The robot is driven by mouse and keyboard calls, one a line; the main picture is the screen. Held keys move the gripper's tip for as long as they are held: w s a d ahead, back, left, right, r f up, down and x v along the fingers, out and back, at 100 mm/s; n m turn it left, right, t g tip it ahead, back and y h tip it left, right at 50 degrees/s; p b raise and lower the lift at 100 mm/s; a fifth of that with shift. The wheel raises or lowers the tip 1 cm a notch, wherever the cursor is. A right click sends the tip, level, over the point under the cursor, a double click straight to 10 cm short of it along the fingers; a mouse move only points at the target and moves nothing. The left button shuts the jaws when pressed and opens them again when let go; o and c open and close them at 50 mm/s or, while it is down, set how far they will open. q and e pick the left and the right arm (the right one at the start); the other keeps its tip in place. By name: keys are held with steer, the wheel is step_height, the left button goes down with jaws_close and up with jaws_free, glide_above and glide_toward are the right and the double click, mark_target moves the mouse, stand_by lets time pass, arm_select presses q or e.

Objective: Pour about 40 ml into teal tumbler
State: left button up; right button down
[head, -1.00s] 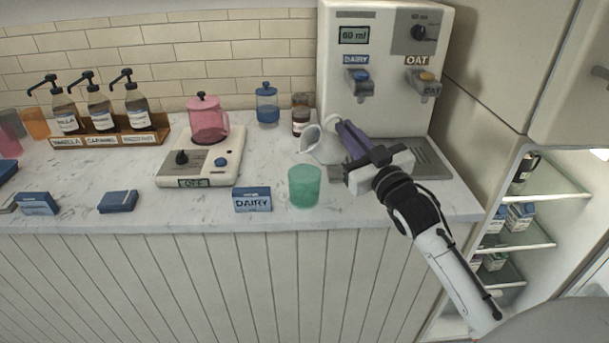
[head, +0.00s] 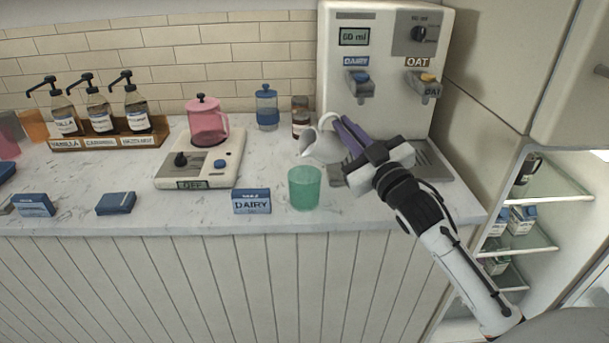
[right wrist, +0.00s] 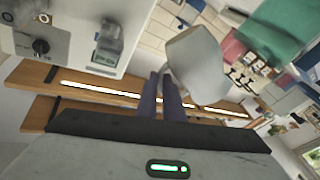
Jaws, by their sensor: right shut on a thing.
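The teal tumbler (head: 304,189) stands upright near the counter's front edge; it is also large at the upper right of the right wrist view (right wrist: 282,30). A pale pitcher (head: 322,145) is held tilted above and just behind the tumbler, its mouth toward the left. My right gripper (head: 338,122), with purple fingers, is shut on the pitcher, which also shows in the right wrist view (right wrist: 198,66). I cannot see a stream of liquid or tell the level in the tumbler. My left gripper is not in view.
A DAIRY card (head: 252,201) stands just left of the tumbler. The milk dispenser (head: 385,70), displaying 60 ml, is behind my right gripper. A pink pitcher (head: 207,122) stands on a warmer (head: 200,170). A brown jar (head: 300,118) is behind the held pitcher.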

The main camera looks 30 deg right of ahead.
steer(key=shift+a+r+n, duration=0.15)
steer(key=shift+r+n, duration=0.1)
steer(key=shift+n, duration=0.25)
steer(key=shift+w+d+b, duration=0.2)
steer(key=shift+d+b, duration=0.1)
steer(key=shift+d, duration=0.65)
steer(key=shift+d+n, duration=0.25)
steer(key=shift+n, duration=0.05)
steer(key=shift+s+a+f+n+y+b, duration=0.1)
steer(key=shift+n+y+b, duration=0.3)
steer(key=shift+n+b, duration=0.1)
stand_by(0.5)
